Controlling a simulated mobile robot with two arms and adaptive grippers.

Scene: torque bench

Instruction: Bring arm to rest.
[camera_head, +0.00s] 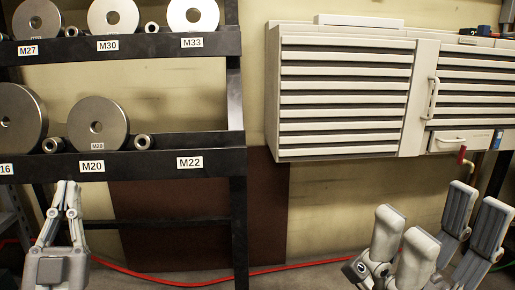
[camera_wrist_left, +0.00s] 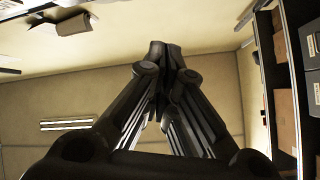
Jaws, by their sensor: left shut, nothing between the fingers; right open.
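My left gripper (camera_head: 64,184) is at the lower left of the head view, pointing up, in front of the black rack below its lower shelf. Its fingers are shut with nothing between them. In the left wrist view its fingertips (camera_wrist_left: 170,50) meet at the middle, empty. My right gripper (camera_head: 435,215) is at the lower right of the head view, below the wall cabinet. Its fingers are spread open, and I see nothing held in it.
A black rack (camera_head: 205,140) with metal discs, such as the M20 disc (camera_head: 112,132), stands at the left. A slatted grey cabinet (camera_head: 345,145) hangs at the right. A red hose (camera_head: 180,282) runs along the floor. The space between the grippers looks free.

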